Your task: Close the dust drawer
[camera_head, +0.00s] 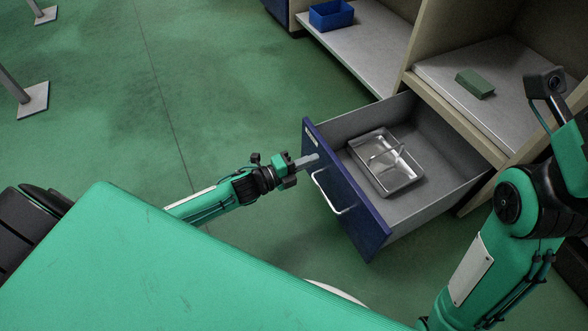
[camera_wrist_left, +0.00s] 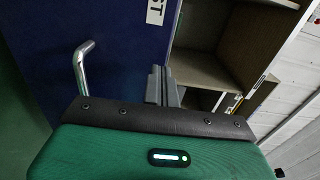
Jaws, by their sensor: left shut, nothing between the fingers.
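The dust drawer has a dark blue front (camera_head: 345,190) with a silver bar handle (camera_head: 328,193) and a small white label. It stands pulled out of the cabinet, and its grey inside shows. A metal tray (camera_head: 385,162) with a handle lies in it. My left gripper (camera_head: 314,159) is shut and empty, close to the outer face of the drawer front, above the handle. Whether it touches is unclear. In the left wrist view its fingers (camera_wrist_left: 162,86) are together before the blue front (camera_wrist_left: 105,45), beside the handle (camera_wrist_left: 82,68). My right gripper is out of view.
The beige cabinet (camera_head: 440,88) stands behind the drawer. A blue bin (camera_head: 331,14) sits on its left shelf, and a green block (camera_head: 475,84) on its right shelf. My right arm is at the right, near the drawer's side. Green floor (camera_head: 225,90) left of the drawer is clear.

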